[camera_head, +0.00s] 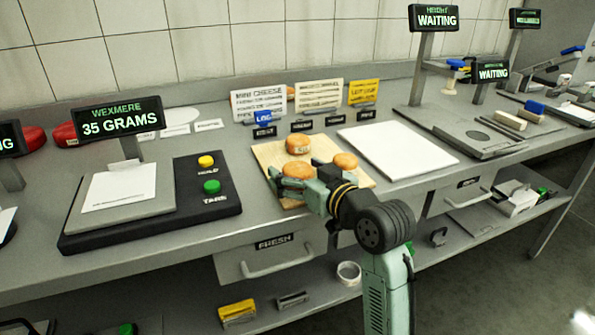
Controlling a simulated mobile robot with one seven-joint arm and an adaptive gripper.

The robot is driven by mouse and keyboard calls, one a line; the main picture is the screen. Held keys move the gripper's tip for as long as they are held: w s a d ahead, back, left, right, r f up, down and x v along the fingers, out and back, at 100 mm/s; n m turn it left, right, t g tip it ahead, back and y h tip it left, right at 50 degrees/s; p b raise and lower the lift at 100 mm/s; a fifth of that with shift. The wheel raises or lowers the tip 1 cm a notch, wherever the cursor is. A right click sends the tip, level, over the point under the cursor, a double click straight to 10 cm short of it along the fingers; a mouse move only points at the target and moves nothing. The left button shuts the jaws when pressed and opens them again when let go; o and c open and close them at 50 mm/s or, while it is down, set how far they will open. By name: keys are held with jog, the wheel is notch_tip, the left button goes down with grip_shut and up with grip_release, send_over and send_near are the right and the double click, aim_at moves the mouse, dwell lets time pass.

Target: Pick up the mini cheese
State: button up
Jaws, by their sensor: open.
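Several small round orange-tan mini cheeses are on a light wooden board on the counter. One mini cheese (298,143) with a small label is at the back of the board (268,155). Another mini cheese (345,161) is to the right, partly behind my arm. A third mini cheese (298,170) is at the front left, right at my gripper (286,186). My gripper is open, its green fingers pointing left over the front of the board. The fingers partly cover the front-left cheese; I cannot tell whether they touch it.
A scale reading 35 GRAMS (118,115) and a black button panel (207,187) stand to the left. A white board (398,149) lies right of the wooden board. Upright cards (319,95) stand behind. A FRESH drawer (268,257) is below the counter's front edge.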

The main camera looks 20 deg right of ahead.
aim_at(301, 169)
jog(key=shift+c, duration=0.3)
jog(key=c, duration=1.3)
jog(key=shift+r, duration=0.1)
jog(key=shift+r, duration=0.45)
jog(key=shift+s+d+r+b, duration=0.1)
jog(key=shift+s+r+b, duration=0.2)
jog(key=shift+r, duration=0.3)
jog(key=shift+s+d+r+b, duration=0.1)
jog(key=shift+s+r+b, duration=0.15)
jog(key=shift+r, duration=0.35)
jog(key=v, duration=0.5)
jog(key=b+v, duration=0.1)
jog(key=v, duration=0.4)
jog(key=b+v, duration=0.1)
jog(key=v, duration=0.4)
jog(key=shift+d+f, duration=0.25)
jog(key=shift+f, duration=0.15)
